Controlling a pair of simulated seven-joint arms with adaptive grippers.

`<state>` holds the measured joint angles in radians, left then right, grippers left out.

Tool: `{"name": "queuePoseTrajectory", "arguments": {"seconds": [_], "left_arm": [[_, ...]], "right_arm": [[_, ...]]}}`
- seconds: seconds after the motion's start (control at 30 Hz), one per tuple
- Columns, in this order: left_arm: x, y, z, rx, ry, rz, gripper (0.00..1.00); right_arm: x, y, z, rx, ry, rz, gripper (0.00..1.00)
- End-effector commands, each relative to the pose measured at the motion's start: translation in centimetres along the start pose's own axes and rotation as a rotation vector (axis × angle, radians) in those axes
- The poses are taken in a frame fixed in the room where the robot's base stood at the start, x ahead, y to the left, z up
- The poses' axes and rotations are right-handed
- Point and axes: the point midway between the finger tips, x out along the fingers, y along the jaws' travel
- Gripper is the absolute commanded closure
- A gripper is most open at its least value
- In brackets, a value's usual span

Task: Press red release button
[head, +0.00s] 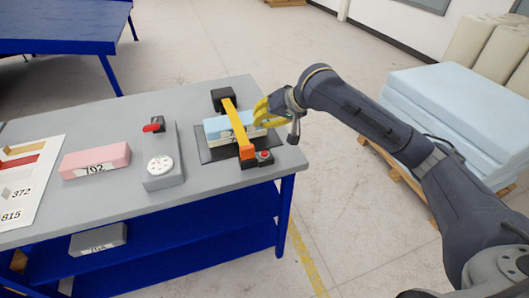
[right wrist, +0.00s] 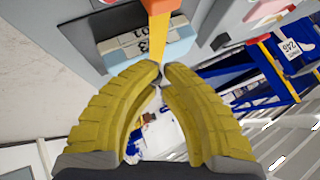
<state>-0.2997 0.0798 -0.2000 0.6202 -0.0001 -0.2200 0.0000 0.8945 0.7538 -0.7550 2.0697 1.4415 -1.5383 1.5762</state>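The red release button (head: 265,154) sits on a small dark housing at the near right corner of the press fixture (head: 210,154) on the table. Beside it is the orange end of a strap (head: 229,116) that crosses over a light blue foam block (head: 214,126). My right gripper (head: 261,112) has yellow fingers and is at the right side of the foam, behind the button and apart from it. In the right wrist view its fingertips (right wrist: 160,70) come together with nothing held, and the foam (right wrist: 125,42) and strap (right wrist: 160,22) lie beyond. I cannot make out the button there. My left gripper is out of view.
A grey gauge unit (head: 163,177) with a dial and red lever (head: 152,127) stands left of the fixture. A pink block (head: 94,160) marked 702 and a printed sheet (head: 28,186) lie further left. Stacked blue foam (head: 440,100) stands on a pallet at the right.

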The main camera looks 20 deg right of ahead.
Motion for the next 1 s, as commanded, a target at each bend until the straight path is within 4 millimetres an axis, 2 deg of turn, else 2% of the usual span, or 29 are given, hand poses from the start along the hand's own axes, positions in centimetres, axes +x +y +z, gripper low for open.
{"name": "queuePoseTrajectory", "arguments": {"seconds": [0.6,1.0], "left_arm": [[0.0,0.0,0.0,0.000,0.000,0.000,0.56],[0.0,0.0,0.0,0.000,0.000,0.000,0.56]], "right_arm": [[4.4,3.2,3.2,0.002,-0.002,0.001,1.00],[5.9,4.3,4.3,0.000,0.000,0.000,1.00]]}}
